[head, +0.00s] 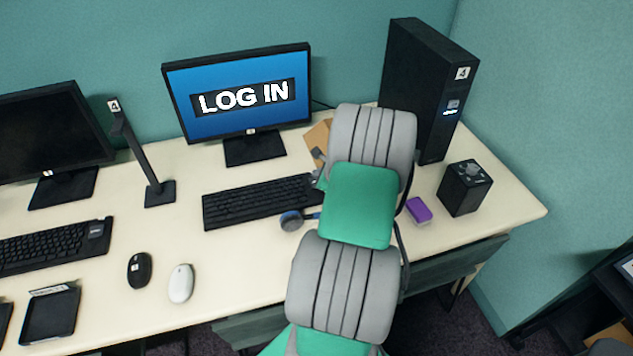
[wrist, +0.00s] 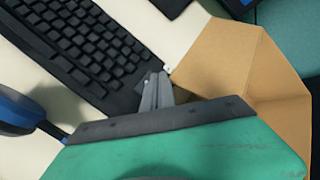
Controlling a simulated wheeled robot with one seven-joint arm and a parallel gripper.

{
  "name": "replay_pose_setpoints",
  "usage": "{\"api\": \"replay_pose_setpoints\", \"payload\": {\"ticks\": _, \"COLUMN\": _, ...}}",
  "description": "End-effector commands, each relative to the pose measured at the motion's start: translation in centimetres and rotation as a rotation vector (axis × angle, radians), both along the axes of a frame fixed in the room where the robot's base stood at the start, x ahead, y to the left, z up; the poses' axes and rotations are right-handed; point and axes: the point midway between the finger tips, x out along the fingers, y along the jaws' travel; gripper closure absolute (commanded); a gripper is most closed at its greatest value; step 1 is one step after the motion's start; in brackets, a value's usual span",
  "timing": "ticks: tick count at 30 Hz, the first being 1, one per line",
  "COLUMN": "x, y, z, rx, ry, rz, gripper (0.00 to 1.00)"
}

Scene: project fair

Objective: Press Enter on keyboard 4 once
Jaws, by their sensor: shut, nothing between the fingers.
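A black keyboard (head: 250,203) lies on the desk below a monitor (head: 240,95) whose blue screen reads "LOG IN". The number 4 shows on the stand beside it and on the tower; I see no number on the keyboard. My gripper (head: 318,168) is at the keyboard's right end, partly hidden by my arm. In the wrist view, the shut, empty fingers (wrist: 153,90) are over or beside the edge of the keyboard (wrist: 75,40). I cannot tell whether they touch a key. The keys by the fingertips are partly hidden.
A round blue-and-dark object (head: 291,220) lies in front of the keyboard. A slim stand (head: 145,160) is to the left, with two mice nearby. A purple block (head: 418,210), black box (head: 464,187) and tower (head: 425,90) are right.

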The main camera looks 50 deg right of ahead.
Motion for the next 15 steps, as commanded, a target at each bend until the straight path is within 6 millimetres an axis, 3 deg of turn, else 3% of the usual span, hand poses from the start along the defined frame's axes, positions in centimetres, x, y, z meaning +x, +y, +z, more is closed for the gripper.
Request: {"api": "replay_pose_setpoints", "payload": {"ticks": 15, "x": 0.02, "y": 0.0, "z": -0.84, "rx": 0.0, "ry": 0.0, "rz": 0.0, "gripper": 1.0}}
